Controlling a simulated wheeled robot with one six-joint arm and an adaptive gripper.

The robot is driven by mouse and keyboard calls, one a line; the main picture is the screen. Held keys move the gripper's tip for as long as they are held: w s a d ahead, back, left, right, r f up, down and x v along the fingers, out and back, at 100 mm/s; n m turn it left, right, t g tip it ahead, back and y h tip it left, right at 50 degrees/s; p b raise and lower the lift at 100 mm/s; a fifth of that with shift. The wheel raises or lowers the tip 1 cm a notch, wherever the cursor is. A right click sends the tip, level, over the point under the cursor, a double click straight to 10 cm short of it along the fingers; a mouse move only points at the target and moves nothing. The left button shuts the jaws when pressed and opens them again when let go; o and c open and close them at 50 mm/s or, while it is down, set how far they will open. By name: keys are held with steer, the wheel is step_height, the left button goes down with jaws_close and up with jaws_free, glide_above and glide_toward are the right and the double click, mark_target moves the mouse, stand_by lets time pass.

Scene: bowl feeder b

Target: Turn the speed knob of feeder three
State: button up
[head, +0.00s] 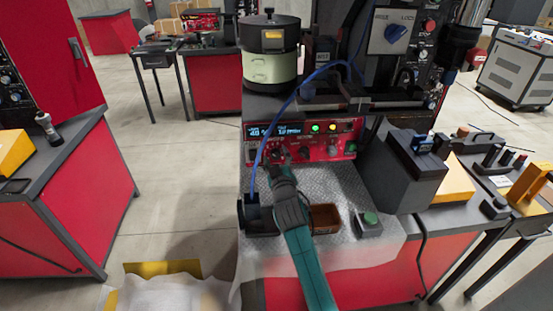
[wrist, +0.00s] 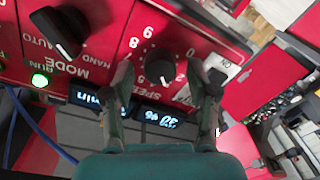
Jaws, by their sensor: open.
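The feeder's red control panel (head: 318,148) sits below the dark bowl unit (head: 270,50) in the head view. In the wrist view the panel appears upside down. The black speed knob (wrist: 159,67) sits there inside a white number scale, with the word SPEED partly hidden. My gripper (wrist: 165,78) is open, with one finger on each side of the speed knob. Gaps seem to show between fingers and knob; contact cannot be told. In the head view my gripper (head: 276,166) reaches the panel's left part and hides some of it.
A black MODE knob (wrist: 57,32) and lit green button (wrist: 40,80) are left of the speed knob in the wrist view. Blue lit displays (wrist: 155,115) are below it. A blue cable (head: 283,108) hangs near my gripper. A brown tray (head: 325,218) and green button box (head: 369,222) stand below.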

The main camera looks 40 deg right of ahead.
jaws_close()
steer(key=shift+f+m, duration=0.1)
steer(key=shift+m, duration=2.8)
jaws_free()
steer(key=shift+s, duration=0.1)
